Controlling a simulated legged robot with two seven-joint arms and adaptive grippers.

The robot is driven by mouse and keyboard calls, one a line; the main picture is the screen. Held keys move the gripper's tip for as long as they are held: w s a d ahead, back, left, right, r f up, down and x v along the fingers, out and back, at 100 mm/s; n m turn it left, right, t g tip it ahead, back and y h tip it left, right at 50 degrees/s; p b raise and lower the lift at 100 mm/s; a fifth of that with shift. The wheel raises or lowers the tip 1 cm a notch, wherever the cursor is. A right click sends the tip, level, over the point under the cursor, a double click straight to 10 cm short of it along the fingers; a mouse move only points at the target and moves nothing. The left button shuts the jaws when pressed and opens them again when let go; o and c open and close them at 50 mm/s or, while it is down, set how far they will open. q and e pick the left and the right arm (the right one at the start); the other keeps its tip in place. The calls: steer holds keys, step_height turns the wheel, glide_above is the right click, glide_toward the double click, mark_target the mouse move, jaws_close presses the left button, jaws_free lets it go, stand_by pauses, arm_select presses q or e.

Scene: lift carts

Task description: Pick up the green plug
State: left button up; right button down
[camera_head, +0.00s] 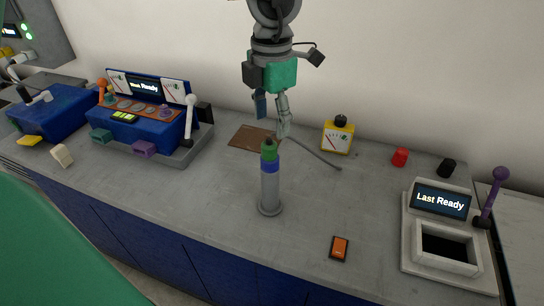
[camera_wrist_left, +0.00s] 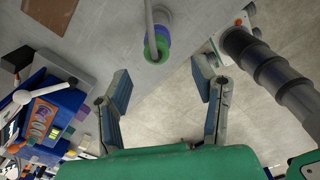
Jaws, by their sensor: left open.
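The green plug (camera_head: 269,151) sits at the top of an upright grey post (camera_head: 270,190), just above a blue ring (camera_head: 270,164). In the left wrist view the green plug (camera_wrist_left: 157,47) shows as a green ring near the top middle, beyond the fingertips. My left gripper (camera_head: 272,116) hangs from above, behind and above the post in the head view. In the wrist view its two fingers (camera_wrist_left: 160,76) are spread wide with nothing between them. I cannot tell the exact gap to the plug. My right gripper is not in view.
A blue console (camera_head: 145,125) stands at the left. A yellow meter box (camera_head: 338,136) stands behind right, near a red knob (camera_head: 400,157) and a black one (camera_head: 447,168). A display unit (camera_head: 440,201) stands at the right. An orange switch (camera_head: 339,248) lies in front. Counter beside the post is clear.

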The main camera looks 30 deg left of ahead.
mark_target(266, 142)
arm_select(q)
steer(key=shift+w+d+f, duration=0.1)
steer(key=shift+w+f, duration=0.1)
steer(key=shift+f, duration=0.45)
steer(key=shift+w+d+f, duration=0.1)
steer(key=shift+w+f, duration=0.05)
steer(key=shift+f, duration=0.45)
steer(key=shift+a+f, duration=0.25)
steer(key=f, duration=0.1)
steer(key=a+f, duration=0.1)
steer(key=f, duration=0.1)
steer(key=a+f, duration=0.1)
steer(key=shift+s+f, duration=0.35)
steer(key=shift+w+d+f, duration=0.1)
steer(key=shift+d+f, duration=0.15)
steer(key=shift+d, duration=0.35)
steer(key=shift+d+r, duration=0.15)
steer(key=shift+d, duration=0.45)
jaws_close()
steer(key=shift+a, duration=0.85)
steer(key=r, duration=0.6)
steer(key=d+r, duration=0.1)
steer(key=r, duration=0.2)
steer(key=shift+d, duration=0.1)
steer(key=shift+r, duration=0.45)
steer(key=shift+a, duration=0.45)
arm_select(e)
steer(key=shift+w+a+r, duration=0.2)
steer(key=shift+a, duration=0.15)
